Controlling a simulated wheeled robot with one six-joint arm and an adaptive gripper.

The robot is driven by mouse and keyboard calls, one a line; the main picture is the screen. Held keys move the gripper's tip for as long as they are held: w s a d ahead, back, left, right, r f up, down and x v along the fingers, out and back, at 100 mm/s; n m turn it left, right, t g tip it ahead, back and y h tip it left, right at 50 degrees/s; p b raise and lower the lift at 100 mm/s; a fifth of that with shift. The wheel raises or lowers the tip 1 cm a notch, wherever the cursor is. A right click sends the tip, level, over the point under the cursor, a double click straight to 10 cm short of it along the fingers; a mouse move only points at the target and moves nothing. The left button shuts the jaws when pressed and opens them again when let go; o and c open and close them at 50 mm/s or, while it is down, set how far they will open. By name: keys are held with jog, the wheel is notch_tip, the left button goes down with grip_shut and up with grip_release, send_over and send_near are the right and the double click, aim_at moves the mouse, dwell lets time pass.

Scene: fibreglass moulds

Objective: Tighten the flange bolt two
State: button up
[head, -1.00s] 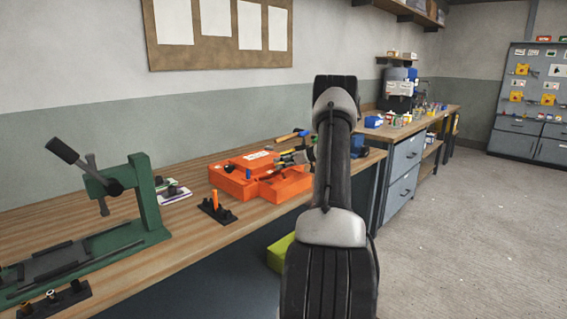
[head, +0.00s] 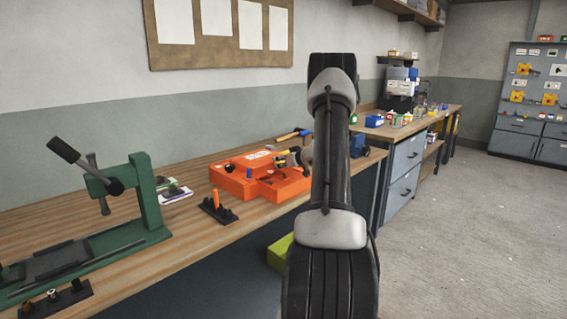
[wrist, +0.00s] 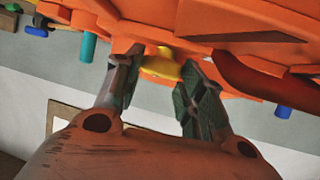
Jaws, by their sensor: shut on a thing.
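The orange fibreglass mould (head: 238,184) lies on the wooden workbench, and its orange flange (wrist: 230,18) fills the top of the wrist view. A yellow bolt head (wrist: 161,70) sits against the orange flange in the wrist view. My gripper (wrist: 158,62) has one finger on each side of this yellow piece and is shut on it. In the head view my gripper (head: 293,157) is at the mould's right part, partly hidden by my arm. Any number on the bolt is not readable, and its shank is hidden.
A small black stand with an orange upright piece (head: 215,203) is in front of the mould. A green press (head: 146,200) stands at the left. A hammer (head: 292,135) lies behind the mould. A blue vise-like object (head: 358,145) is to the right. The floor at right is clear.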

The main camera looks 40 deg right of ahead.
jog(key=shift+a+m+h, duration=0.15)
jog(key=shift+m+h, duration=0.65)
jog(key=shift+h, duration=0.1)
jog(key=o, duration=1)
jog(key=v, duration=1.2)
jog(key=shift+w+a+r, duration=0.1)
jog(key=shift+r, duration=0.05)
